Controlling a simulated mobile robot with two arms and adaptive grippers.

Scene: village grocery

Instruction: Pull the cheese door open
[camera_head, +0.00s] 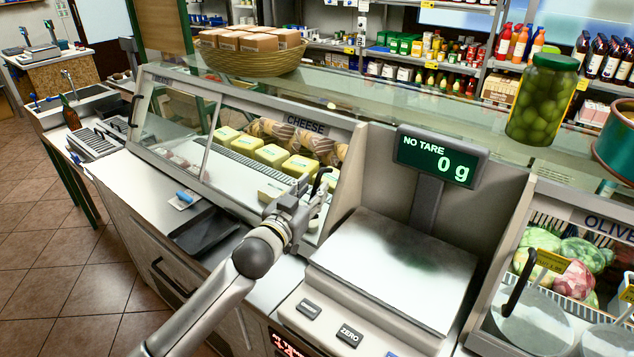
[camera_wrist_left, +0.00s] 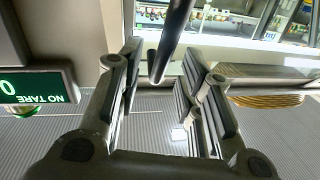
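The cheese case (camera_head: 345,165) has a CHEESE label, with yellow cheese blocks (camera_head: 271,155) and round cheeses inside. A dark curved handle (camera_head: 321,179) stands at the right end of its front; the door's clear glass is hard to make out. My left gripper (camera_head: 305,197) is at this handle, its fingers partly hidden by its own body. In the left wrist view my open left gripper (camera_wrist_left: 160,90) has the dark handle bar (camera_wrist_left: 174,38) reaching between its fingers, with gaps visible on both sides. My right gripper is not in view.
A scale (camera_head: 395,270) reading 0 g stands just right of the gripper. A black tray (camera_head: 206,232) lies on the counter to its left. A glass panel (camera_head: 172,115) covers the left section.

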